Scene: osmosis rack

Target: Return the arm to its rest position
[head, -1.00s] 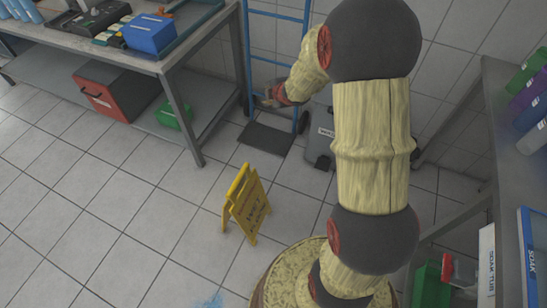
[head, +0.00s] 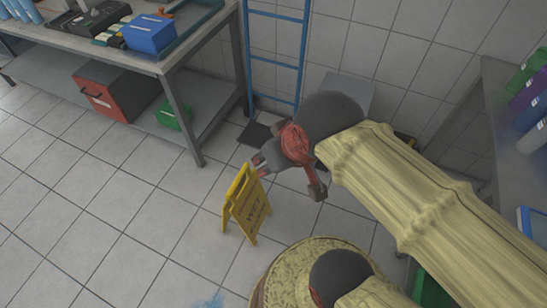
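My gripper (head: 260,164) is at the end of my bent arm, near the middle of the head view. My cream-coloured arm fills the right side and hides part of the floor and shelf there.
The yellow sign (head: 246,204) stands upright on the tiled floor. A metal table (head: 187,112) carries a blue bin (head: 150,34), with a red box (head: 112,92) below. The floor at left is clear.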

